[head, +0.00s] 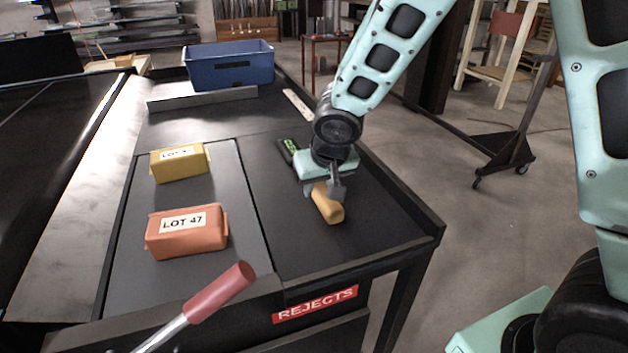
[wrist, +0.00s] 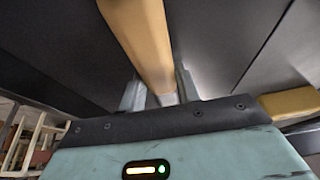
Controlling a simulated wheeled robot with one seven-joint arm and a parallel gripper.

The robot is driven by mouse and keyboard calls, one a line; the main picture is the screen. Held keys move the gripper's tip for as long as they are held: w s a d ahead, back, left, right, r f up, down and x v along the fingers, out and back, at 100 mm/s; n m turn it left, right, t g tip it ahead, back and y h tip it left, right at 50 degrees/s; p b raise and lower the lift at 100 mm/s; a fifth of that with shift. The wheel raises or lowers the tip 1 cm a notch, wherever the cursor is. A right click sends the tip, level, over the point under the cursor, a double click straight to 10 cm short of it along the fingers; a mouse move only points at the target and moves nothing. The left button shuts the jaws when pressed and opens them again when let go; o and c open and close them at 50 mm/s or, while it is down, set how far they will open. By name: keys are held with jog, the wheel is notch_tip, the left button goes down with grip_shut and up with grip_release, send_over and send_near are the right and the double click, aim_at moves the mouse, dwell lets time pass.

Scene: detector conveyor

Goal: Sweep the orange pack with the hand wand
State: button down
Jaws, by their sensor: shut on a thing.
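The orange pack (head: 187,239), labelled LOT 47, lies on the dark panel at the left of the bench in the head view. My gripper (head: 324,188) is right of it, low over the bench, shut on a yellow-orange bar that looks like the handle of the hand wand (head: 329,207). In the wrist view, the bar (wrist: 138,35) runs between the fingers of my gripper (wrist: 160,92). A black piece with a green display (head: 288,150) shows behind my gripper; I cannot tell whether it joins the handle. The pack and the wand are apart.
A yellow pack (head: 179,165) lies behind the orange one. A blue bin (head: 228,74) stands at the back. A red-handled lever (head: 219,291) rises at the front, near the REJECTS sign (head: 315,304). The bench has a raised right rim (head: 402,205). Bare surface separates the packs from my gripper.

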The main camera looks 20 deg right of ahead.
notch_tip(320, 180, up, 10)
jog(key=shift+f+p, duration=0.1)
jog(key=shift+p, duration=0.35)
